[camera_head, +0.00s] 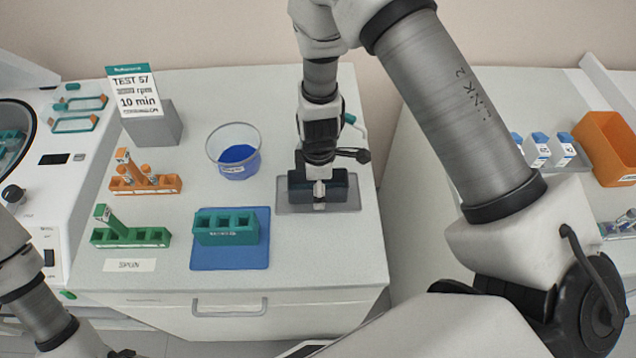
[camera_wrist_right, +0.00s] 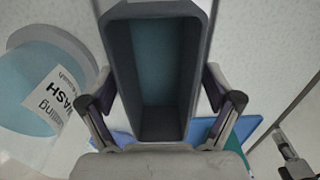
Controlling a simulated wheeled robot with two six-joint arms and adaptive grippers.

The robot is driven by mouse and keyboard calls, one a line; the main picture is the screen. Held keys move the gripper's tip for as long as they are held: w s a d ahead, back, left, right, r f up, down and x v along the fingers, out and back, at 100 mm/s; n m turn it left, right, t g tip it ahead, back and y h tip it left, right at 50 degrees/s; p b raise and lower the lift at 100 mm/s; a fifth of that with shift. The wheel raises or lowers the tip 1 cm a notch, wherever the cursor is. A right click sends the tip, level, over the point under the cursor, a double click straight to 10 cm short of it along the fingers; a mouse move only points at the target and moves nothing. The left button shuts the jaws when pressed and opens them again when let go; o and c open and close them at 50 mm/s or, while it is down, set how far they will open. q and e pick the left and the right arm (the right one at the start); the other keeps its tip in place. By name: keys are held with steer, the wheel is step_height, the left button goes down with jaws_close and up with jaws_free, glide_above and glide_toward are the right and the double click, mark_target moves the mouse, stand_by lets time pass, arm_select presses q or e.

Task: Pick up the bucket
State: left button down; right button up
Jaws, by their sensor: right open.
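The bucket (camera_head: 338,187) is a dark grey, open-topped rectangular box. It stands upright on a grey mat at the right side of the white bench. In the right wrist view the bucket (camera_wrist_right: 122,60) looks empty, with a bluish inner floor. My right gripper (camera_head: 319,188) is down at the bucket and hides part of it. In the wrist view its two fingers are apart, one on each long side of the bucket; I cannot tell whether they touch it. My left arm shows at the lower left, but its fingers are out of frame.
A clear beaker with blue liquid (camera_head: 238,168) stands left of the bucket. A teal rack (camera_head: 227,228) sits on a blue mat (camera_head: 228,258). Orange (camera_head: 146,185) and green (camera_head: 130,238) racks hold tubes farther left, near a sign (camera_head: 137,95). The bench's front right is clear.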

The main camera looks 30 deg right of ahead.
steer(key=shift+f, duration=0.25)
steer(key=shift+w+f, duration=0.1)
steer(key=shift+c, duration=0.3)
steer(key=c, duration=1.1)
steer(key=shift+c, duration=0.2)
